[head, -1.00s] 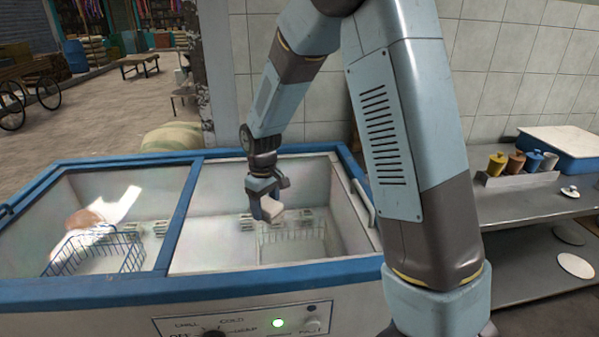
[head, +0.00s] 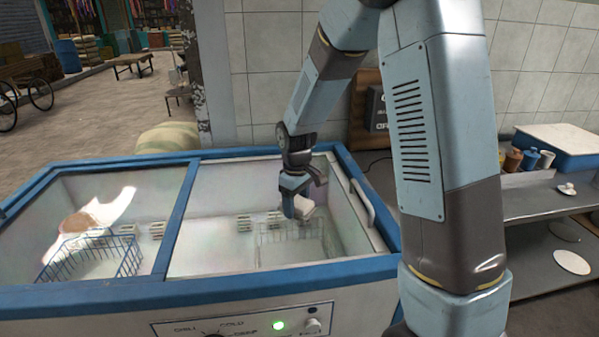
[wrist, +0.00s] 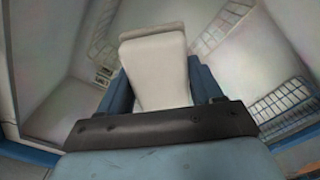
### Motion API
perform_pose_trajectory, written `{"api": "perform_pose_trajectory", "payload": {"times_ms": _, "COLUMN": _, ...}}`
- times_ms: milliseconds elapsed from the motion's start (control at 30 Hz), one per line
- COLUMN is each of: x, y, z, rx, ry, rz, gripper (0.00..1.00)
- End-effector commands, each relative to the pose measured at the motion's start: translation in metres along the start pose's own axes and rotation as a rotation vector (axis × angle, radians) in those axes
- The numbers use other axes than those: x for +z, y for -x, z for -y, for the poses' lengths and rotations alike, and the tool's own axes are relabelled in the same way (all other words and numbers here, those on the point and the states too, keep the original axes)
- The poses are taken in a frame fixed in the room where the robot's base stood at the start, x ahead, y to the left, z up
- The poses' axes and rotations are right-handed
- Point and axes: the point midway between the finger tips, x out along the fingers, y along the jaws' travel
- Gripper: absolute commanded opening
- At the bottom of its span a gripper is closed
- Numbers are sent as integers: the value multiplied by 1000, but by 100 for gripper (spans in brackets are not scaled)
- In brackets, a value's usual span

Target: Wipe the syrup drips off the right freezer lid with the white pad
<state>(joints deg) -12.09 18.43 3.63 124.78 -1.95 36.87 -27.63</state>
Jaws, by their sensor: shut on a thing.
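My gripper (head: 299,208) is shut on the white pad (head: 304,207) above the right part of the chest freezer. The wrist view shows the white pad (wrist: 155,70) between the blue fingers of my gripper (wrist: 160,85). The right freezer lid (head: 225,225) is a clear glass pane in a blue frame. Whether the pad touches the glass I cannot tell. I make out no clear syrup drips on the lid; faint pinkish tints show through the glass in the wrist view.
Wire baskets (head: 92,257) show inside the freezer under the glass. A lid handle (head: 362,202) stands at the right edge. A metal shelf (head: 540,200) with small coloured pots (head: 527,160) and a blue-white box (head: 565,145) is at the right. A tiled wall (head: 265,90) is behind.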

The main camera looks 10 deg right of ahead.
Motion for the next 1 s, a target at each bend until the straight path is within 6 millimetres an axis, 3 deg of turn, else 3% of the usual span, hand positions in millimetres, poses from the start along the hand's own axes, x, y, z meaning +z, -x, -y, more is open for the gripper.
{"api": "perform_pose_trajectory", "payload": {"times_ms": 100, "x": 3, "y": 3, "z": -2, "rx": 0, "ry": 4, "rz": 0, "gripper": 37}}
{"api": "perform_pose_trajectory", "payload": {"times_ms": 200, "x": 2, "y": 27, "z": -2, "rx": 3, "ry": 4, "rz": -5, "gripper": 37}}
{"api": "perform_pose_trajectory", "payload": {"times_ms": 700, "x": 2, "y": 70, "z": 0, "rx": 0, "ry": 7, "rz": -1, "gripper": 37}}
{"api": "perform_pose_trajectory", "payload": {"times_ms": 1000, "x": 2, "y": 84, "z": 0, "rx": 0, "ry": 8, "rz": -1, "gripper": 37}}
